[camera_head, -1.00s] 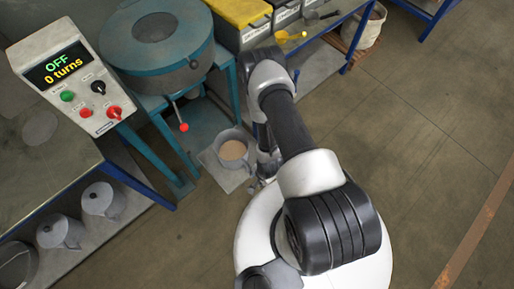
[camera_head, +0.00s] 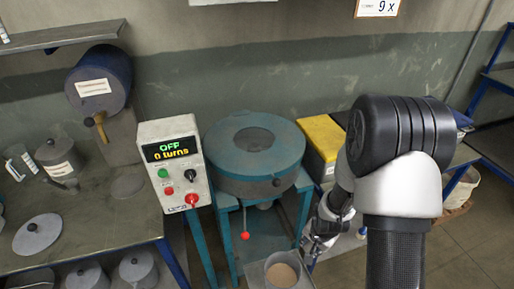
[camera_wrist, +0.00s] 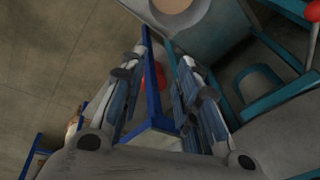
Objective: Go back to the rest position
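My gripper (camera_head: 325,228) is in the head view right of the teal round machine (camera_head: 254,150), partly hidden by my arm. In the wrist view my gripper (camera_wrist: 163,68) has its two fingers apart, with nothing held between them. A blue leg and a red thing show in the gap, beyond the fingers. A grey container with light brown contents (camera_head: 283,272) stands low in front of the machine, left of and below my gripper. Its brown contents also show at the top of the wrist view (camera_wrist: 178,8).
The control box (camera_head: 174,165) reads OFF, 0 turns. A red-knobbed lever (camera_head: 245,236) hangs under the machine. A yellow-lidded bin (camera_head: 323,138) stands right of it. A bench (camera_head: 110,220) with grey canisters is at left. Open floor (camera_head: 470,240) shows at right.

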